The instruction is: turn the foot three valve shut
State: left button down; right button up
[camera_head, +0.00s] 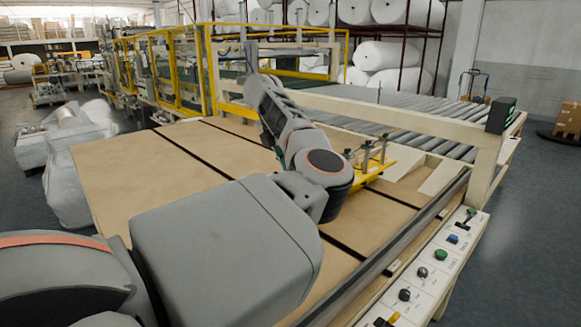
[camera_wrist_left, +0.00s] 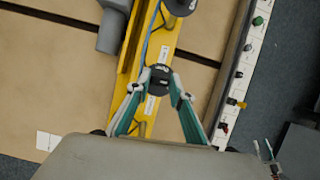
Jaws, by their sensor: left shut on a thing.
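A yellow bar (camera_head: 373,169) with several upright valve posts lies across the brown boards in the head view. In the left wrist view the yellow bar (camera_wrist_left: 157,65) runs from top to bottom. My left gripper (camera_wrist_left: 160,88) is shut on a round black valve knob (camera_wrist_left: 159,76), one finger on each side. A second black knob (camera_wrist_left: 180,5) sits further up the bar. White labels are beside the knobs, too small to read surely. In the head view my arm hides the left fingers. A small pronged part at the lower right of the wrist view may be my right gripper (camera_wrist_left: 264,150).
A white control panel (camera_head: 440,262) with coloured buttons and knobs runs along the right edge. A roller conveyor (camera_head: 400,115) and its cream frame stand behind the bar. Brown boards (camera_head: 130,170) lie flat and clear at left. White wrapped rolls (camera_head: 388,55) fill racks behind.

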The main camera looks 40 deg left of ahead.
pick_arm(q)
jog(key=shift+m, duration=0.5)
jog(key=c, duration=1.8)
grip_release()
jog(key=v, duration=1.2)
jog(key=shift+a, duration=0.25)
